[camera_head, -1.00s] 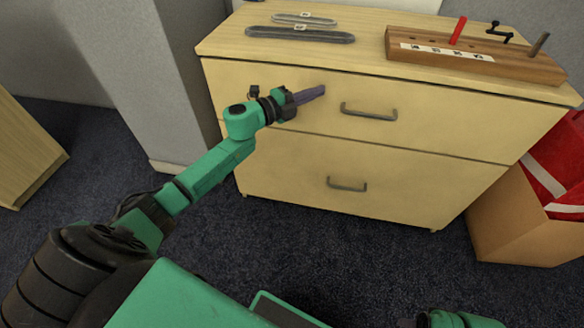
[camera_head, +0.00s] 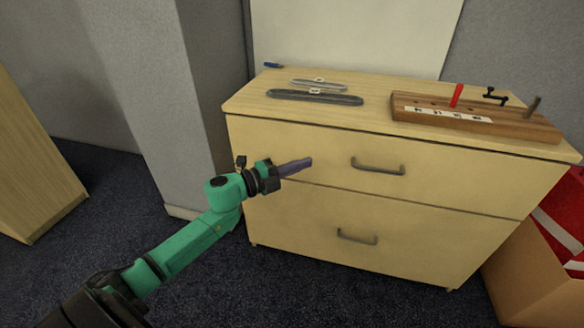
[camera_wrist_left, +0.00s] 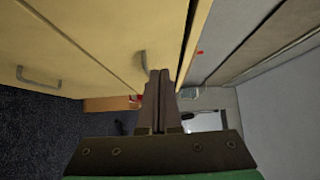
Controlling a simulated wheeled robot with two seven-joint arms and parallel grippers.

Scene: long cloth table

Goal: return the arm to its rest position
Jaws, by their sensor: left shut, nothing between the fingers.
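My left arm (camera_head: 200,230), green and black, reaches in from the lower left of the head view. Its gripper (camera_head: 308,162) is in front of the upper drawer of a pale wooden cabinet (camera_head: 300,200), left of the upper handle (camera_head: 377,166). The fingers are shut together with nothing between them. In the left wrist view the closed fingers (camera_wrist_left: 160,75) point away from the camera, with the cabinet front to their left. I cannot tell the exact gap between fingertips and drawer. My right gripper is not in view.
On the cabinet top lie two flat elongated items (camera_head: 315,97) and a wooden block (camera_head: 475,120) with a red peg and dark pegs. A cardboard box (camera_head: 530,275) with red contents stands at the right. A grey pillar (camera_head: 160,100) is at the left. Dark carpet (camera_head: 285,290) is clear in front.

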